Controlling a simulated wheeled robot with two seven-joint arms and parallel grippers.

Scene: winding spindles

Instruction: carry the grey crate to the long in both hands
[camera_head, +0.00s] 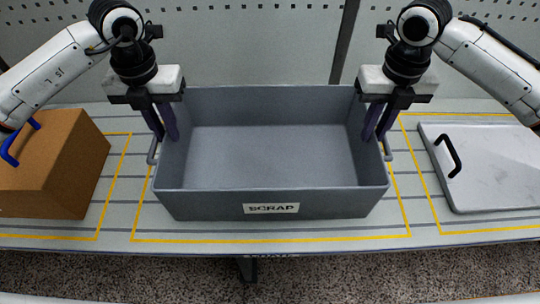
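The grey crate (270,206) with a "SCRAP" label on its front stands upright on a table, inside a yellow-outlined area. It looks empty. It has a handle (152,149) on its left side and another handle (387,148) on its right side. My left gripper (168,136) points down at the crate's left wall, with fingers close to the rim and handle. My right gripper (373,136) points down at the right wall in the same way. Whether either gripper's fingers are closed on the crate wall is not clear from this view.
A brown box (52,170) with a blue handle stands left of the crate. A white panel (490,165) with a black handle lies to the right. The table (270,233) has yellow outlines and its front edge is close to the crate. A perforated wall (270,40) stands behind.

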